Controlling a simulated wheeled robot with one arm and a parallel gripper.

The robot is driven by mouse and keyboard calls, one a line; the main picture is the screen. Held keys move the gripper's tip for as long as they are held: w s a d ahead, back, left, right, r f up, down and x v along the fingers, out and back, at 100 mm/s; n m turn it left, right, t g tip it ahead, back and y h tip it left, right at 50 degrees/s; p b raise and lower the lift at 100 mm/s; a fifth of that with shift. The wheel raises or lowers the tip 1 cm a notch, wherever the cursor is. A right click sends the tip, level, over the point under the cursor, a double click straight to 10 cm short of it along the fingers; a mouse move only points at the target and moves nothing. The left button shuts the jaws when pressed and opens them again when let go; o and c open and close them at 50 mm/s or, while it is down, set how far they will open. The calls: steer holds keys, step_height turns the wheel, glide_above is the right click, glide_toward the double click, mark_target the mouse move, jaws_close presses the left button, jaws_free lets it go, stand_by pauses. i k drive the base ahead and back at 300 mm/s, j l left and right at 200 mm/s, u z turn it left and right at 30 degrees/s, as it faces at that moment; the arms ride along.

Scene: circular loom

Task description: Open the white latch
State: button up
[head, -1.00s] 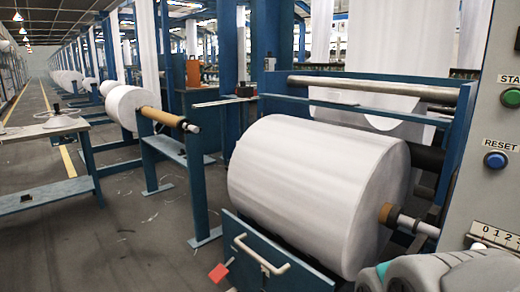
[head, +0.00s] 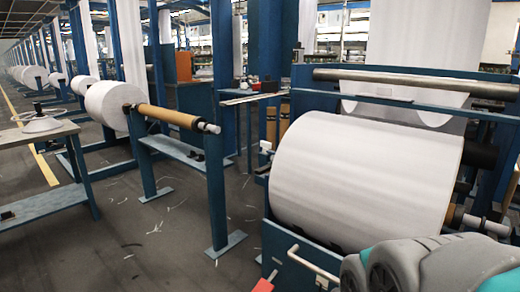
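A white bar handle (head: 314,264) is on the blue front panel (head: 284,242) below the large white roll, near the bottom edge of the head view. A small white fitting (head: 265,146) shows at the left end of the roll's frame. I cannot tell which of these, if either, is the white latch. My grey and teal arm (head: 430,264) fills the bottom right corner and covers part of the machine. My gripper's fingers are not in view.
The large white roll (head: 365,175) sits in the blue frame on the right. A blue stand (head: 214,190) with a brown core bar (head: 170,115) is left of it. A table (head: 40,205) stands at the far left. Floor with loose threads lies between.

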mark_target(266, 146)
steer(key=i+j+z, duration=0.1)
steer(key=i+j, duration=0.3)
steer(key=i+j+z, duration=0.15)
steer(key=i+j, duration=0.35)
steer(key=i+j+z, duration=0.1)
steer(key=i+j, duration=0.4)
steer(key=i+j+z, duration=0.15)
steer(key=i+j, duration=0.4)
steer(key=i+j+z, duration=0.1)
steer(key=i+j, duration=0.3)
steer(key=j, duration=0.2)
